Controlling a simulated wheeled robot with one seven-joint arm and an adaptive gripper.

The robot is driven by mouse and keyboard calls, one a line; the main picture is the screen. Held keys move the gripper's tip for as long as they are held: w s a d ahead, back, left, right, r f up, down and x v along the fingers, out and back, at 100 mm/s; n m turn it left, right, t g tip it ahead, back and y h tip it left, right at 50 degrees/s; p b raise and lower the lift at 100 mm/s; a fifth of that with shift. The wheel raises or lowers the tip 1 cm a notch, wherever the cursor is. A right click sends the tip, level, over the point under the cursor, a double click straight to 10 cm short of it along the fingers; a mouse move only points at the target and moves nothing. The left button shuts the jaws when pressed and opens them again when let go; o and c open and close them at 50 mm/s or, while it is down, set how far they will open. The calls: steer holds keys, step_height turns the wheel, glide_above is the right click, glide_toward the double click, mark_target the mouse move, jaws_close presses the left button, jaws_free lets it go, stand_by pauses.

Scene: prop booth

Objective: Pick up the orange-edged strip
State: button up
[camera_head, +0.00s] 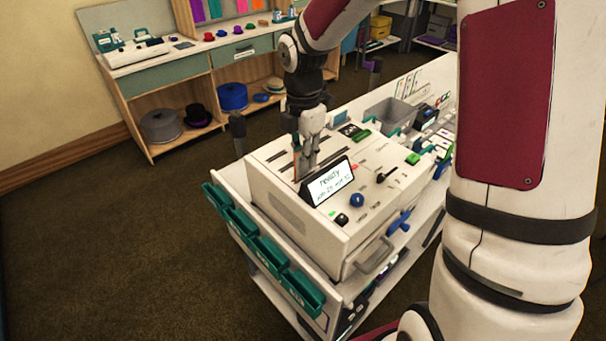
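My gripper (303,172) points straight down at the top of a white machine (290,222), just behind its tilted display (328,184). A thin upright sliver with an orange tint (295,160) shows at the left side of the fingers; it may be the orange-edged strip. Most of it is hidden by the fingers. The fingers look close together, but the view is too small to tell whether they are shut on it or beside it. Dark slots (272,172) run across the machine's top to the left of the gripper.
The machine stands on a white cart with teal bins (262,250) along its left side. A blue knob (357,200), a green button (412,158) and a grey tray (390,112) lie to the right. Wooden shelves (150,110) with hats stand behind. Carpet at left is clear.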

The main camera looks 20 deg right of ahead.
jaws_close()
step_height(320, 180, up, 10)
steer(key=shift+r, duration=0.1)
stand_by(0.4)
